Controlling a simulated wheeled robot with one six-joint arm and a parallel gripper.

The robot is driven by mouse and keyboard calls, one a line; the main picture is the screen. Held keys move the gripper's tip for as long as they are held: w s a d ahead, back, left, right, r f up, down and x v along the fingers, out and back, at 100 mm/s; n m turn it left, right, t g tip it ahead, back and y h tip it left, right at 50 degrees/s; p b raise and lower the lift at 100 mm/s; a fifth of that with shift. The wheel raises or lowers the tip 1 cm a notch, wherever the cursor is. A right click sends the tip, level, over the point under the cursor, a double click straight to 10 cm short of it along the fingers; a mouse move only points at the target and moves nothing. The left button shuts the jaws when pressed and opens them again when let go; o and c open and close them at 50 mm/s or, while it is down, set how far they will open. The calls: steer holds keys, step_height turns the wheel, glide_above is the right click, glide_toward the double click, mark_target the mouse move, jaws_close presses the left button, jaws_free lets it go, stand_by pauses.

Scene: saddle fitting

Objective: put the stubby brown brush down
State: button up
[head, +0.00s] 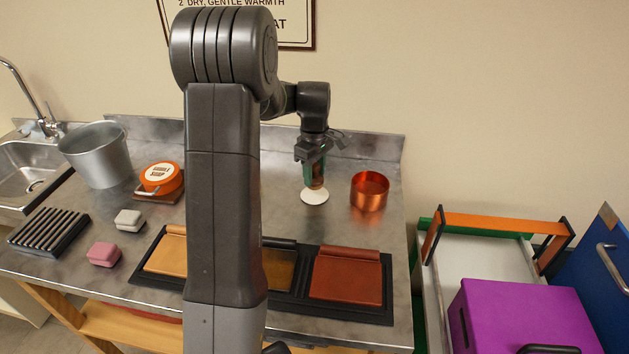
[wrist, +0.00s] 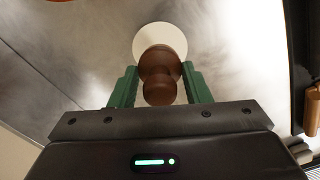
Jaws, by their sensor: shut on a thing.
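The stubby brown brush (wrist: 160,68) is between the green fingers of my gripper (wrist: 155,88) in the wrist view. It has a rounded brown handle and a wide pale round end below. In the head view my gripper (head: 314,172) is shut on the brown handle and the brush's white round end (head: 314,196) is at the bottom, over the metal counter (head: 270,215). The brush looks upright. I cannot tell whether its white end touches the counter.
A copper pot (head: 369,191) stands close to the right of the brush. A black tray (head: 388,290) with leather-coloured panels lies in front. An orange tin (head: 161,179), a metal bucket (head: 95,155), a slatted rack (head: 48,232) and two small blocks are left. Bare counter surrounds the brush.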

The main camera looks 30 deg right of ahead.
mark_target(315, 176)
steer(key=shift+f, duration=1.65)
steer(key=shift+f, duration=0.2)
steer(key=o, duration=0.9)
steer(key=shift+r, duration=0.15)
step_height(315, 176, up, 12)
steer(key=shift+r, duration=0.1)
